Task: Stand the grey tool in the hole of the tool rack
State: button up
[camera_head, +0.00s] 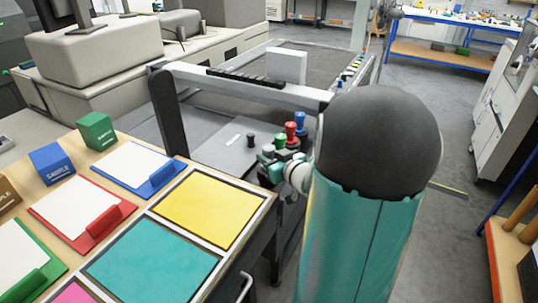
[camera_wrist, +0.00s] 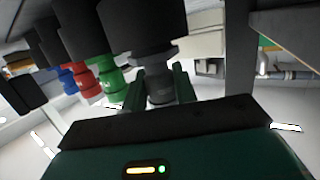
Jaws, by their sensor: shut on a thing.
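My gripper (camera_wrist: 160,88) is shut on the grey tool (camera_wrist: 161,90), with a teal finger on each side of its grey end. A wide black part (camera_wrist: 143,28) adjoins that end; the wrist picture looks upside down. In the head view my gripper (camera_head: 275,160) is small and partly hidden by my arm, over the machine bed. Green (camera_wrist: 112,78), red (camera_wrist: 86,80) and blue (camera_wrist: 67,80) tools with black bodies stand in a row beside the held tool. I cannot make out the rack's hole.
A small dark upright piece (camera_head: 251,140) stands on the grey bed left of the tools. A white-and-black gantry beam (camera_head: 235,82) crosses behind. The sample table (camera_head: 238,183) with coloured panels is at the front left. Open floor (camera_head: 440,150) lies to the right.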

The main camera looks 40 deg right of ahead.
jog(key=shift+f, duration=0.1)
jog(key=o, duration=1)
jog(key=shift+o, duration=0.2)
jog(key=v, duration=1.3)
jog(key=shift+s, duration=0.4)
